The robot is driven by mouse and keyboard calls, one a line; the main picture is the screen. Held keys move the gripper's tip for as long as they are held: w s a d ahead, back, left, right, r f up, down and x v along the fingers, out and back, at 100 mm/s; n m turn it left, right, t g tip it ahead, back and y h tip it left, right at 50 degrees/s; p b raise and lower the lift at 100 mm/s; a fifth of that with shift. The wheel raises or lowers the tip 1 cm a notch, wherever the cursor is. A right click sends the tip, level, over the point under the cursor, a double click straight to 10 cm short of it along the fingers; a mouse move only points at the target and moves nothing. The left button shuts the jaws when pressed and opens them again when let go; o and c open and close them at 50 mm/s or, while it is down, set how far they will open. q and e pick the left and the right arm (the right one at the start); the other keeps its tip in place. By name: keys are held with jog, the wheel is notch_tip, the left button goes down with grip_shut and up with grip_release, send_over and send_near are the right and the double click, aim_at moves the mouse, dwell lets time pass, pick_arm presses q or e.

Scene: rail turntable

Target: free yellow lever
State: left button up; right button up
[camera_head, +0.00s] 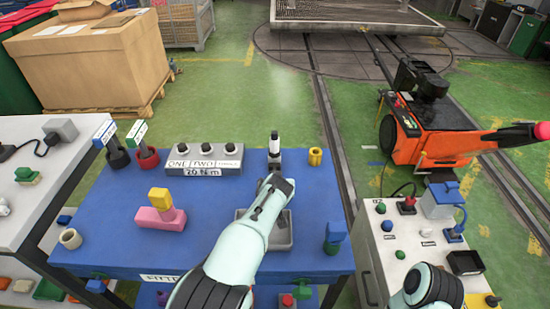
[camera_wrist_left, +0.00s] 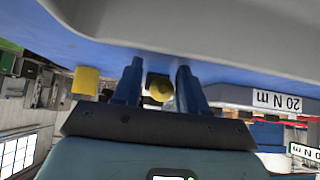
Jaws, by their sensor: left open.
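My left gripper (camera_head: 275,174) reaches over the blue table, just in front of a small upright white-and-black post (camera_head: 274,144). In the left wrist view, which is upside down, its two dark blue fingers (camera_wrist_left: 157,72) stand apart. A yellow round end (camera_wrist_left: 160,88) shows between them; it may be the yellow lever, but its shape is mostly hidden. I cannot tell whether the fingers touch it. A yellow cylinder (camera_head: 315,157) stands right of the post, and it also shows in the wrist view (camera_wrist_left: 85,80). My right gripper is outside the views.
A three-knob box (camera_head: 232,163) with a 20 N m label stands left of the post. A pink block (camera_head: 158,219) with a yellow top lies further left. A grey tray (camera_head: 281,243) lies under my left arm. A grey control panel (camera_head: 405,258) stands at right.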

pick_arm(q)
jog(key=shift+s+a+r, duration=0.1)
jog(key=shift+s+a, duration=0.35)
jog(key=shift+s, duration=0.2)
jog(key=shift+v, duration=2.6)
jog(key=shift+w+d+r, duration=0.1)
jog(key=shift+d+r, duration=0.05)
jog(key=shift+d, duration=0.1)
